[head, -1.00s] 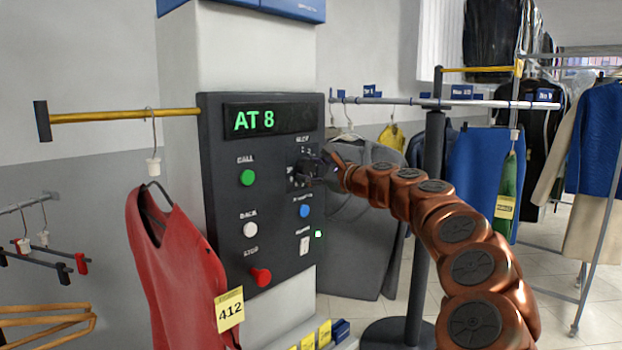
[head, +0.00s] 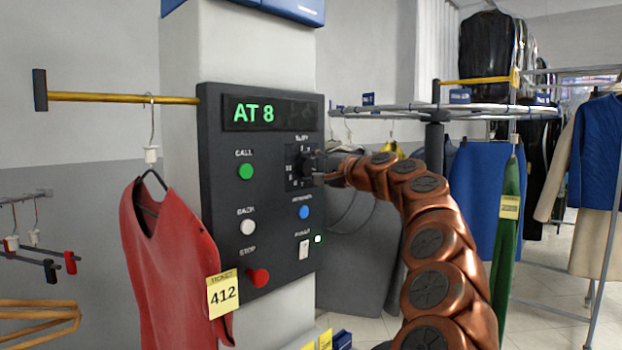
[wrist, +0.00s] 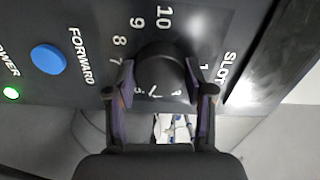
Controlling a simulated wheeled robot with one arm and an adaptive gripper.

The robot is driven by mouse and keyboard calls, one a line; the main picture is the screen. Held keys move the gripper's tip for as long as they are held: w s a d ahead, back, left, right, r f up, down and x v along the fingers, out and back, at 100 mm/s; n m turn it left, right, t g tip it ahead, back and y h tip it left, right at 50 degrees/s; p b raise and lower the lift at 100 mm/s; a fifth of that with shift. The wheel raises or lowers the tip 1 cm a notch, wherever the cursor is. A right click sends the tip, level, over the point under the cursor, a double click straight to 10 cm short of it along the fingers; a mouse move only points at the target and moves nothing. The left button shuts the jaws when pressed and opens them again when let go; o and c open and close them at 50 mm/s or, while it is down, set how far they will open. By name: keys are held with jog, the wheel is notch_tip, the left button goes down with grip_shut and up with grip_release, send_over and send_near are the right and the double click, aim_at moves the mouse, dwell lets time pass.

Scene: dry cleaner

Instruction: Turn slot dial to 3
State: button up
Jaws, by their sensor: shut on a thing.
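The slot dial (wrist: 160,80) is a dark round knob on the control panel, ringed by white numbers. In the wrist view 7, 8, 9, 10 and 1 are readable around it, and others are partly hidden. My gripper (wrist: 160,97) has a finger on each side of the knob and is shut on it. In the head view my gripper (head: 316,168) reaches the dial (head: 300,165) from the right. Which number the dial points at cannot be made out. The panel's display (head: 268,112) reads "AT 8" in green.
The dark panel (head: 220,200) carries a green CALL button (head: 246,171), a white BACK button (head: 247,227), a red STOP button (head: 258,278), a blue button (head: 304,212) and a power switch (head: 303,249). A red garment (head: 170,260) tagged 412 hangs at left. A garment rail (head: 450,110) stands behind my arm.

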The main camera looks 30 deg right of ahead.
jog(key=n+b, duration=0.2)
jog(key=n, duration=0.3)
jog(key=shift+n+b, duration=0.3)
jog(key=shift+b, duration=0.05)
jog(key=n+b, duration=0.1)
jog(key=n, duration=0.3)
jog(key=shift+r+n, duration=0.1)
jog(key=shift+n, duration=0.2)
jog(key=shift+a, duration=0.1)
jog(key=o, duration=1.2)
jog(key=shift+c, duration=0.2)
jog(key=shift+s, duration=0.1)
